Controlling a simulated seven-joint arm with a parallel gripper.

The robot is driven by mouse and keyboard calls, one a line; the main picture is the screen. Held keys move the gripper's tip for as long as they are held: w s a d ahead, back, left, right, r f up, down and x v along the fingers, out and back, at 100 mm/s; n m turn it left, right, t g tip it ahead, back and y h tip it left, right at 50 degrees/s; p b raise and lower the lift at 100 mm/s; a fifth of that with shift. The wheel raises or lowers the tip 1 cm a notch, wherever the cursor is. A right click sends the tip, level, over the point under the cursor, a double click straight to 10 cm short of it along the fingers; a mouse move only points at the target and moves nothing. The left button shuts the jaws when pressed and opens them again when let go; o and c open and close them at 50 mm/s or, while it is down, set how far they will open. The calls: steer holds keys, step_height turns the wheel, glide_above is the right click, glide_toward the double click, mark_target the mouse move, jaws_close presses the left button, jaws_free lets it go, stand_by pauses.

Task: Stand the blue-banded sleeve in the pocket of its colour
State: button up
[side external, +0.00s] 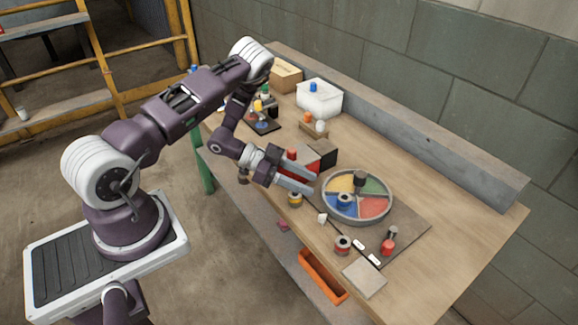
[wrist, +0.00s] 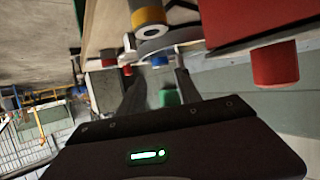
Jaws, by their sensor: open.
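The round grey tray (side external: 325,205) has yellow, green, red and blue pockets. The blue-banded sleeve (side external: 344,201) stands upright at the blue pocket, with its dark hole facing up; how deep it sits is unclear. Blue also shows beyond the fingers in the wrist view, small. My gripper (side external: 312,184) is open and empty, with its fingers pointing toward the tray from its left side, apart from the sleeve. The open fingers also show in the wrist view (wrist: 156,80).
A yellow-banded sleeve (side external: 295,199) stands close by my gripper, near the table edge. A red-banded sleeve (side external: 343,245) and a red-based cylinder (side external: 388,245) stand in front of the tray. A dark cylinder (side external: 360,178) stands at the tray's back. A red-and-black block (side external: 322,152) is behind my gripper.

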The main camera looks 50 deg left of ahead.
steer(key=w+a+r+t+y, duration=0.2)
steer(key=w+a+r+y, duration=0.15)
steer(key=w+r, duration=0.4)
step_height(320, 180, up, 18)
steer(key=a+n+y, duration=0.3)
steer(key=n+y, duration=0.2)
steer(key=y, duration=0.3)
steer(key=s+d+r+n+g+y, duration=0.1)
steer(key=s+d+r+n, duration=0.15)
steer(key=s, duration=0.35)
steer(key=s+d+r+n+g, duration=0.1)
steer(key=s+d+r, duration=0.1)
steer(key=s+r, duration=0.25)
steer(key=s+d+g, duration=0.1)
steer(key=s+d, duration=0.2)
steer(key=s, duration=0.4)
steer(key=s+d+f+g+h, duration=0.1)
steer(key=s+d, duration=0.2)
steer(key=s, duration=0.4)
steer(key=s+d+n+g+h, duration=0.1)
steer(key=s+d, duration=0.2)
steer(key=s, duration=0.5)
steer(key=shift+d+f, duration=0.15)
steer(key=shift+f, duration=0.25)
steer(key=shift+h, duration=0.25)
